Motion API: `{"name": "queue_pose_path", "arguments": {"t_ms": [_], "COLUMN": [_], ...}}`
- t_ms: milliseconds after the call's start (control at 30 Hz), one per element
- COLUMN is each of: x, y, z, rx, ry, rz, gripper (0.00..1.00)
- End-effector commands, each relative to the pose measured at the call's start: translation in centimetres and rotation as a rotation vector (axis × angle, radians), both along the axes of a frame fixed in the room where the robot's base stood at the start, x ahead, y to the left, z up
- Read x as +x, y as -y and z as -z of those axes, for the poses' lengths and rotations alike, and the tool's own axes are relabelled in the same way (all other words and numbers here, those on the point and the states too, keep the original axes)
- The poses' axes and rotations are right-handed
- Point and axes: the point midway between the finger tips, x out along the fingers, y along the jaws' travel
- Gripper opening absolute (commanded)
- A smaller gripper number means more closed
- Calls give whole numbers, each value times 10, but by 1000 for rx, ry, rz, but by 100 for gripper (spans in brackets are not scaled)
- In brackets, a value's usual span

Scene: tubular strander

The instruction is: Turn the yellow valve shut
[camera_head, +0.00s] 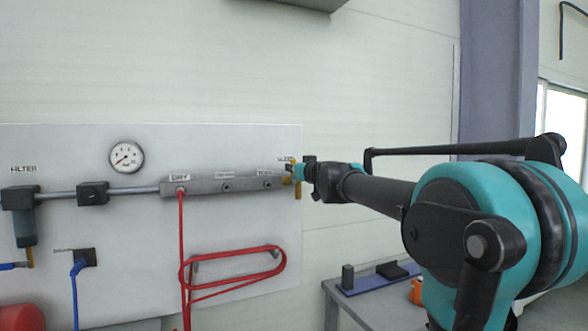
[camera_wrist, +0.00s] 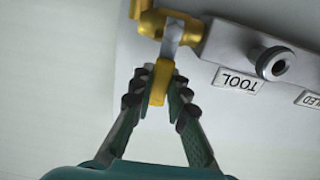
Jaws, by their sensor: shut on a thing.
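The yellow valve (camera_head: 298,172) sits at the right end of the grey manifold bar on the white wall panel. In the wrist view its brass-yellow body (camera_wrist: 181,22) is at the top, with a grey lever stem and a yellow handle (camera_wrist: 160,82) pointing down toward me. My gripper (camera_wrist: 159,95) is shut on the yellow handle, one finger on each side of it. In the head view my gripper (camera_head: 303,172) reaches the valve from the right and partly hides it.
The manifold bar (camera_head: 214,186) carries labelled ports; a red hose (camera_head: 181,240) hangs from it and is coiled below. A pressure gauge (camera_head: 126,157) and a filter (camera_head: 24,225) are on the panel (camera_head: 80,147). A workbench (camera_head: 375,305) stands below my arm.

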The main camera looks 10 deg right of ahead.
Motion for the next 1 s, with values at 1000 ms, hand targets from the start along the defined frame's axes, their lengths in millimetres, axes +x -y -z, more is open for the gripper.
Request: {"name": "queue_pose_path", "arguments": {"t_ms": [1000], "x": [-19], "y": [6], "z": [0], "rx": [-1], "ry": [0], "rz": [1], "gripper": [37]}}
